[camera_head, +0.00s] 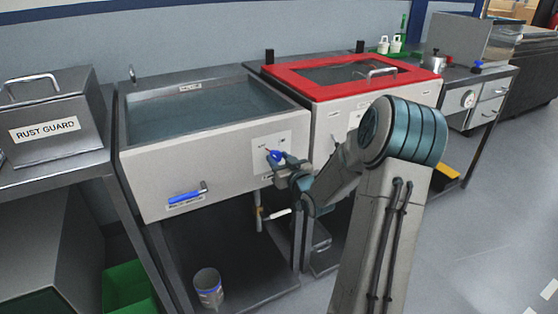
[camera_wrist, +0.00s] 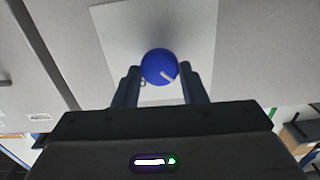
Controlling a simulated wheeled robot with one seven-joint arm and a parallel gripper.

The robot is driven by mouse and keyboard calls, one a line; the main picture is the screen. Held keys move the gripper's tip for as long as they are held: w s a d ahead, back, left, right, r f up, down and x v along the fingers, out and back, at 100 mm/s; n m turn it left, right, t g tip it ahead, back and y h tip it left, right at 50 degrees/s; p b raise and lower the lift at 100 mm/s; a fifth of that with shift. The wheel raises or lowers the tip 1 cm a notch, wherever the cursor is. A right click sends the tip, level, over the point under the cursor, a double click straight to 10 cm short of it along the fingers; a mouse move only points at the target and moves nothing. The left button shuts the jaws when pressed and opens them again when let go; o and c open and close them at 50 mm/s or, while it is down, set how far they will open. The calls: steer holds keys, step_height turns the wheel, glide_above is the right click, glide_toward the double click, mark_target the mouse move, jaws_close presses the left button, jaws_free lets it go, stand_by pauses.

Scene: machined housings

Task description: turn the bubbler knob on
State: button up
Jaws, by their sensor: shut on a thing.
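The blue bubbler knob (camera_head: 275,155) sits on a pale plate (camera_head: 257,142) on the front panel of the water-filled tank (camera_head: 215,150). In the wrist view the round knob (camera_wrist: 158,66) faces me, with a short white mark pointing to the lower right. My gripper (camera_head: 281,161) is at the panel, shut on the knob. In the wrist view the fingers of my gripper (camera_wrist: 163,76) stand on the left and right sides of the knob. In the head view my gripper hides part of the knob and plate. The plate's small lettering is unreadable.
A blue-handled lever (camera_head: 186,197) is on the same panel, to the left. A red-rimmed tank (camera_head: 300,82) adjoins on the right. A box labelled RUST GUARD (camera_head: 45,110) stands at the left. A bucket (camera_head: 208,287) is on the floor below. Open floor lies right.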

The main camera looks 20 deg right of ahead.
steer(key=m+p, duration=0.1)
steer(key=m, duration=0.3)
steer(key=shift+r, duration=0.1)
steer(key=m+p, duration=0.2)
steer(key=m, duration=0.2)
steer(key=shift+d+m, duration=0.1)
steer(key=shift+m, duration=0.2)
steer(key=m+p, duration=0.2)
steer(key=m, duration=0.2)
steer(key=shift+d+m+p, duration=0.1)
steer(key=shift+m+p, duration=0.2)
steer(key=shift+f+m+p, duration=0.15)
steer(key=shift+m+p, duration=0.4)
steer(key=shift+m, duration=0.55)
steer(key=shift+f+m+p, duration=0.1)
steer(key=shift+m+p, duration=0.4)
steer(key=shift+m, duration=0.6)
steer(key=o, duration=1)
steer(key=shift+c, duration=0.2)
